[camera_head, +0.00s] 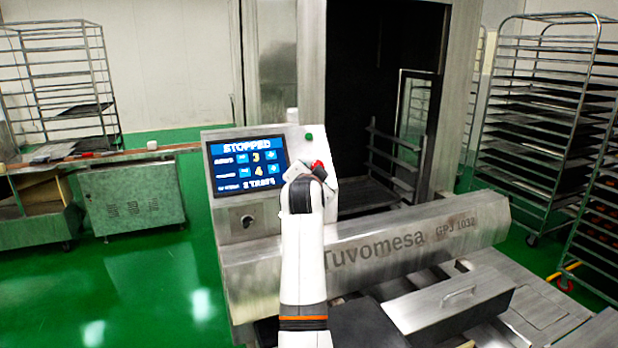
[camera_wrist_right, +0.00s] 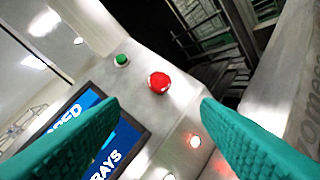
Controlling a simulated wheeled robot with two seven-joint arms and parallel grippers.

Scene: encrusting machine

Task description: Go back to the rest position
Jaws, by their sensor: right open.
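The encrusting machine (camera_head: 375,250), marked "Tuvomesa GPJ 1032", stands ahead of me. Its screen (camera_head: 245,165) reads "STOPPED", with the numbers 3 and 4 and "2 TRAYS" below; part of it also shows in the right wrist view (camera_wrist_right: 85,135). My right arm reaches up the middle of the head view to the panel, and its wrist hides the fingers there. In the right wrist view my right gripper (camera_wrist_right: 160,103) is open and empty, its teal fingers either side of the red button (camera_wrist_right: 159,82). The green button (camera_wrist_right: 121,60) is up-left of it. My left gripper is out of view.
A knob (camera_head: 247,221) sits below the screen. Wire tray racks stand at the right (camera_head: 545,110) and far left (camera_head: 60,80). A metal cabinet (camera_head: 133,200) stands at the left. Green floor (camera_head: 160,300) is clear left of the machine.

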